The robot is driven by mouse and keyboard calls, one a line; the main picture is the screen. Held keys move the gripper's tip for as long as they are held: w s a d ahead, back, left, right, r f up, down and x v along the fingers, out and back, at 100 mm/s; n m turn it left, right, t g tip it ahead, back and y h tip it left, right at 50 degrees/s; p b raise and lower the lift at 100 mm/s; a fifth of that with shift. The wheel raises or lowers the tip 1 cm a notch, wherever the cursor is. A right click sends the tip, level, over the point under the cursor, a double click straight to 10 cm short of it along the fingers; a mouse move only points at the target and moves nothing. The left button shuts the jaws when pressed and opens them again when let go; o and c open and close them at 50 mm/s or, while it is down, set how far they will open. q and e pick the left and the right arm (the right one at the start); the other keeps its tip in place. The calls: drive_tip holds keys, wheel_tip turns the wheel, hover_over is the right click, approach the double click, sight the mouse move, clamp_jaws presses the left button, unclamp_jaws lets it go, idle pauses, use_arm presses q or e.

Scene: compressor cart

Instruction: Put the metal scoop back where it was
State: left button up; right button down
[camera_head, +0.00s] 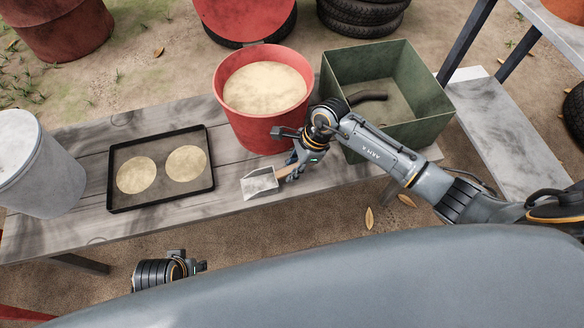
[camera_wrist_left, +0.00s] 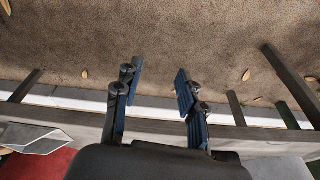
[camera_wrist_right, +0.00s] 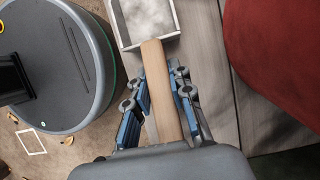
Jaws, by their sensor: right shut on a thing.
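The metal scoop (camera_head: 260,183) shows at the table's front edge, in front of the red bucket (camera_head: 258,128) of pale tan powder. My right gripper (camera_head: 290,172) is shut on the scoop's wooden handle (camera_wrist_right: 161,90), which runs between its fingers in the right wrist view. The scoop's pan (camera_wrist_right: 147,20) points away from the gripper. I cannot tell whether the scoop touches the table. My left gripper (camera_wrist_left: 157,85) is open and empty, in front of the table; the scoop also shows at the left of the left wrist view (camera_wrist_left: 35,138).
A black tray (camera_head: 125,200) with two tan discs lies on the wooden table (camera_head: 90,228), left of the bucket. A grey-white container (camera_head: 45,180) stands at the far left. A green bin (camera_head: 425,115) holding a dark curved object stands right of the bucket, close to my right arm.

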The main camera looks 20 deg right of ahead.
use_arm(q)
drive_tip(key=shift+r, duration=0.1)
use_arm(e)
drive_tip(key=c, duration=1.6)
unclamp_jaws()
drive_tip(key=shift+f, duration=0.1)
drive_tip(key=o, duration=0.4)
use_arm(q)
drive_tip(key=shift+r, duration=0.15)
use_arm(e)
drive_tip(key=shift+r, duration=0.2)
use_arm(q)
wheel_tip(320, 180, down, 7)
drive_tip(key=s+p, duration=0.1)
drive_tip(key=shift+s+r+p, duration=0.15)
drive_tip(key=shift+r+p, duration=0.05)
drive_tip(key=shift+p, duration=0.2)
use_arm(e)
drive_tip(key=v, duration=1.2)
drive_tip(key=shift+f, duration=0.1)
